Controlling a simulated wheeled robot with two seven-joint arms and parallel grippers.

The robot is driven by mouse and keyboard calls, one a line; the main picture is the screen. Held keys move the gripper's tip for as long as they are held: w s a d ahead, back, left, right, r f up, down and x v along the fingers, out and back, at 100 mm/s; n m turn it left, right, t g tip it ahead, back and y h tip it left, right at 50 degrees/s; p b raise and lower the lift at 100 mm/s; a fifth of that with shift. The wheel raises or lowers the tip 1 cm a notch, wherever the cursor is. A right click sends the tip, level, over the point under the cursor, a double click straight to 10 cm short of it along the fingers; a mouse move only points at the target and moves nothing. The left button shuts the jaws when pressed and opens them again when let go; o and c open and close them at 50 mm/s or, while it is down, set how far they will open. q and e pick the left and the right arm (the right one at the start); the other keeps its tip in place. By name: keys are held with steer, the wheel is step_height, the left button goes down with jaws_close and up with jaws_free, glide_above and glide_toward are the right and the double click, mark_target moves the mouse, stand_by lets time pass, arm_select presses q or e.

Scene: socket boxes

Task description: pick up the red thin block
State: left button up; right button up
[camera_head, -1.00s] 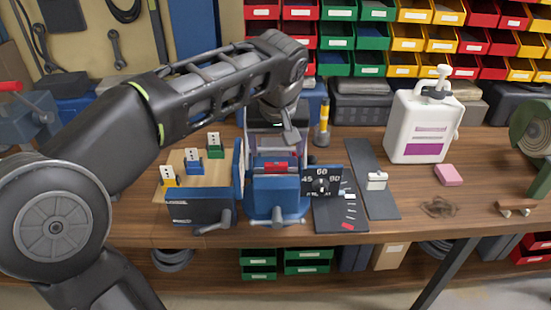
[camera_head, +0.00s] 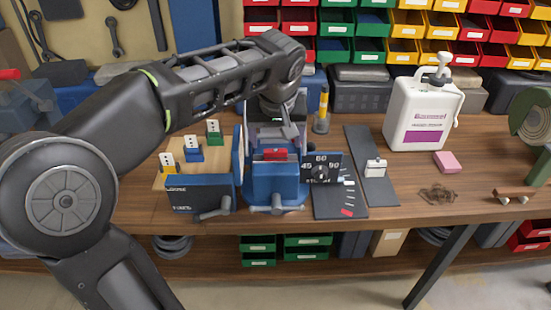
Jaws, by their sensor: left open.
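A small red thin block (camera_head: 276,154) sits at the top of the blue vise-like holder (camera_head: 275,186) in the middle of the bench. My left gripper (camera_head: 287,132) points down just above and behind the red block. Its fingers are partly hidden by the wrist and small in the picture. It is open and I see nothing held in it. I cannot tell whether a finger touches the block. My right gripper does not show.
To the right are a dial plate (camera_head: 321,172), a dark strip (camera_head: 370,155), a white pump bottle (camera_head: 420,115) and a pink block (camera_head: 446,161).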

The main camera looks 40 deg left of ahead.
mark_target(276, 150)
arm_select(q)
steer(key=x, duration=0.5)
steer(key=shift+p, duration=0.35)
steer(key=c, duration=1.5)
